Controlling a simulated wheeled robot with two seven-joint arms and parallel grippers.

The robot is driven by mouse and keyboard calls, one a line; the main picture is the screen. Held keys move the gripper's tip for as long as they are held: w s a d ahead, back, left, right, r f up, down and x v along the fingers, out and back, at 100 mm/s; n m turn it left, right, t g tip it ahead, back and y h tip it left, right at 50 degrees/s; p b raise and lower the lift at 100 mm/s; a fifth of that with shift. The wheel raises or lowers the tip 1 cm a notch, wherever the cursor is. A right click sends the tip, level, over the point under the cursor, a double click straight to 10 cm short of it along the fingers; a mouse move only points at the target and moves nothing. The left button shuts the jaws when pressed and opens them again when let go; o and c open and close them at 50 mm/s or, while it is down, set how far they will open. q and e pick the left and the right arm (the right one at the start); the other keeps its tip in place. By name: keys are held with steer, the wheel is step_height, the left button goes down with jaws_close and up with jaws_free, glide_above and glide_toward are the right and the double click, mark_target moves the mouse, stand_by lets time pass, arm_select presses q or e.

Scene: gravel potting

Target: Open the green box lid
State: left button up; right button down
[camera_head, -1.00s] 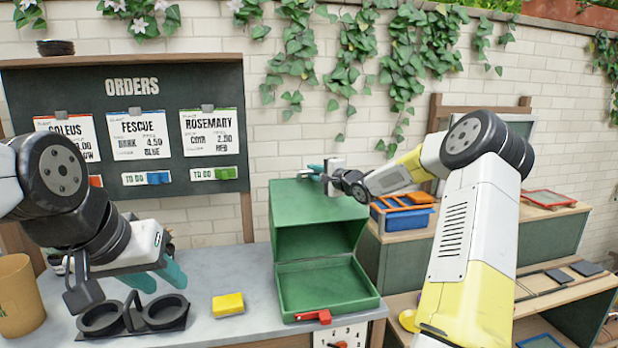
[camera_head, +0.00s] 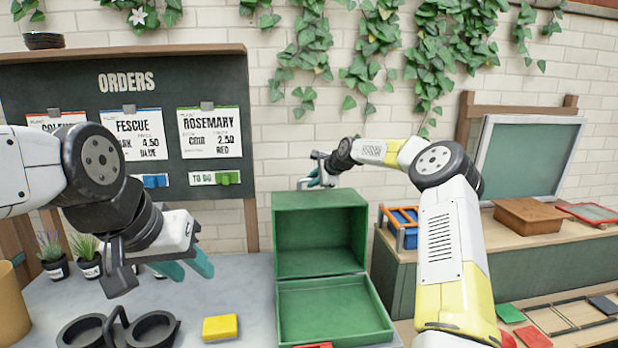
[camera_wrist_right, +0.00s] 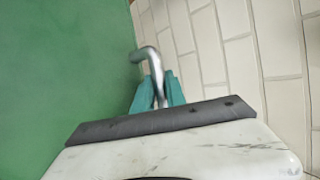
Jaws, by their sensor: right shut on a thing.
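The green box has its lid (camera_head: 320,240) raised at the back, with its hollow inside facing me. The box base (camera_head: 385,325) lies open in front on the table. My right gripper (camera_head: 315,178) is at the top of the raised lid, shut on its metal handle. In the right wrist view the teal fingers (camera_wrist_right: 157,92) close around the silver handle (camera_wrist_right: 153,60), beside the green lid surface. My left gripper (camera_head: 187,266) hangs to the left, above the table, with its teal fingers apart and empty.
A yellow sponge-like block (camera_head: 220,327) and a black double-ring holder (camera_head: 82,333) lie left of the box. Small potted plants (camera_head: 88,262) stand further left. A brick wall with an orders board (camera_head: 125,85) is behind. A wooden shelf bench (camera_head: 500,240) stands right.

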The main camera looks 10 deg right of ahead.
steer(key=shift+w+f, duration=0.4)
steer(key=c, duration=1.6)
jaws_free()
steer(key=shift+c, duration=0.2)
steer(key=v, duration=0.7)
steer(key=shift+s+d+r, duration=0.2)
steer(key=shift+r, duration=0.15)
